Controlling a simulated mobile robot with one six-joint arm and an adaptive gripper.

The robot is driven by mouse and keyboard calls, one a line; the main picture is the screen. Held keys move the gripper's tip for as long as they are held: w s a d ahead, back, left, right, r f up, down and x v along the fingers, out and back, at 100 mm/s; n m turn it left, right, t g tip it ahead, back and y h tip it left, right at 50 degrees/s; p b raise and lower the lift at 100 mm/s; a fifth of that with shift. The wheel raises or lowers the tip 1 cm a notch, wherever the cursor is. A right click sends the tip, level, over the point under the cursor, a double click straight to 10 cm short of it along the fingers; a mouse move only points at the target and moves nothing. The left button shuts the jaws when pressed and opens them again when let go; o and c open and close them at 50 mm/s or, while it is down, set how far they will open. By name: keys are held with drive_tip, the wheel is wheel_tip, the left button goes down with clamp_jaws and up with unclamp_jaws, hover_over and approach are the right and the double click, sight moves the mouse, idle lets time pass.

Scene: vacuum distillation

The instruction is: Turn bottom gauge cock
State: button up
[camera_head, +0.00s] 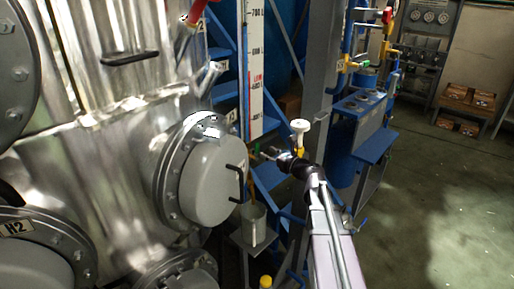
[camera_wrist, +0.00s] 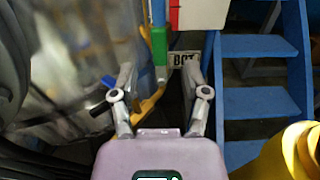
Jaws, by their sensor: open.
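My gripper (camera_head: 266,152) is open at the foot of the white scale board (camera_head: 255,70) in the head view. In the wrist view its two fingers (camera_wrist: 158,72) stand apart, one on each side of a green fitting (camera_wrist: 159,45) with a pale lower end. A yellow curved part (camera_wrist: 152,103) runs below this fitting, between the fingers. A small label (camera_wrist: 186,59), seemingly reading "BOT", is beside the right fingertip. These parts look like the bottom gauge cock, but which one is its handle I cannot tell. Contact with the fingers is not clear.
A large metal vessel with a grey round flange (camera_head: 215,180) and black handle is to the left. A glass beaker (camera_head: 254,224) stands on a small stand below the gripper. Blue steps (camera_wrist: 257,100) are to the right in the wrist view. Open floor (camera_head: 440,200) lies farther right.

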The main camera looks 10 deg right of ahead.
sight(258, 147)
drive_tip(key=shift+x, duration=3.05)
clamp_jaws()
